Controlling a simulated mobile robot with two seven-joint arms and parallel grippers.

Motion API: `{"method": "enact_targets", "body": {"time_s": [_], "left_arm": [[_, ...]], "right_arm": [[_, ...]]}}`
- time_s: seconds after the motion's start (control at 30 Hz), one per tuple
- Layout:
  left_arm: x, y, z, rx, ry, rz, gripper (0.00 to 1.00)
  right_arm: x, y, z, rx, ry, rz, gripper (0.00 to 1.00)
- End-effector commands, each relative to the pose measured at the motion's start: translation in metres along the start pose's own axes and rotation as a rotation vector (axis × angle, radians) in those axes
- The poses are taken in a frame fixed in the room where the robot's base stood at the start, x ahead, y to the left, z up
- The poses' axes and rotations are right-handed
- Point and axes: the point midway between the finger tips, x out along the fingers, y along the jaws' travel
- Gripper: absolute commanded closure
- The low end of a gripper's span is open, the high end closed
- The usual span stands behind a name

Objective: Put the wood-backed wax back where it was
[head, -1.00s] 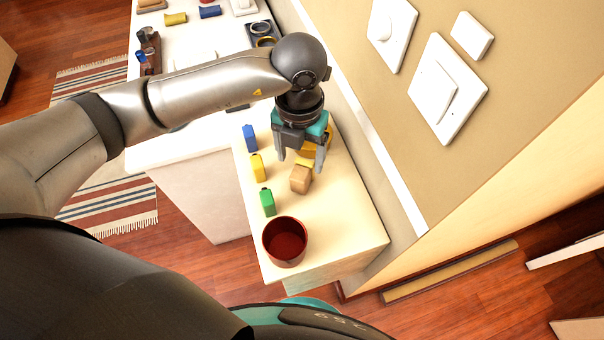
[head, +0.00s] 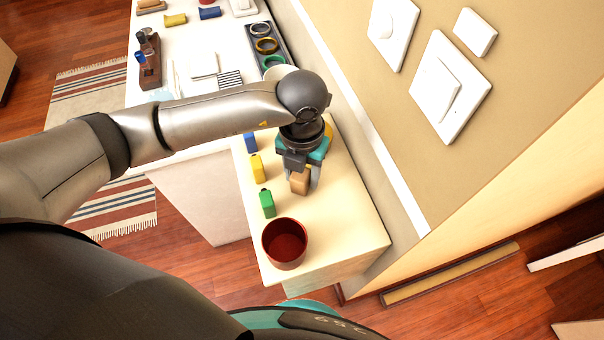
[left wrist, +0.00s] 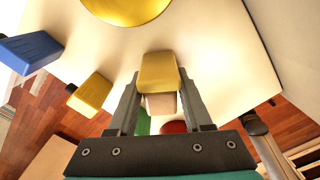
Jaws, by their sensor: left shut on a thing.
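The wood-backed wax (head: 299,183) is a small block with a tan wooden side. Its yellow wax side shows in the left wrist view (left wrist: 158,71), with the paler wood below. It is at the middle of the pale narrow counter (head: 345,225). My left gripper (head: 302,179) points down over it with a finger on either side. In the left wrist view the fingers (left wrist: 157,82) are shut on the block. I cannot tell whether the block still touches the counter. My right gripper is not in view.
Blue (head: 250,142), yellow (head: 257,168) and green (head: 267,204) pieces stand along the left edge. A red cup (head: 285,243) stands at the near end. A round yellow thing (left wrist: 125,8) lies beyond the block. The wall (head: 345,110) rises close on the right.

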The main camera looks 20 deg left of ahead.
Motion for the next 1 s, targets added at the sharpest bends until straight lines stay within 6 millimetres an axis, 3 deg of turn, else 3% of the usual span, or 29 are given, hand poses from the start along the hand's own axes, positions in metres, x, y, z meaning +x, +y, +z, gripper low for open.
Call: {"method": "enact_targets", "body": {"time_s": [0.03,0.3,0.73,0.87,1.0], "left_arm": [[0.000,0.000,0.000,0.000,-0.001,0.000,0.71],[0.000,0.000,0.000,0.000,-0.001,0.000,1.00],[-0.007,0.000,0.001,-0.001,-0.003,-0.001,1.00],[-0.021,0.000,0.001,0.000,-0.004,-0.002,1.00],[-0.049,0.000,0.002,0.001,-0.006,-0.002,1.00]], "right_arm": [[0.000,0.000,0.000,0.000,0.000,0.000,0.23],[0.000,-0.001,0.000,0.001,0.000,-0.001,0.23],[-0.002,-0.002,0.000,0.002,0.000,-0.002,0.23],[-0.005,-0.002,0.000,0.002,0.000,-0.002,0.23],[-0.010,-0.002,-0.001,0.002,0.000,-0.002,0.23]]}}
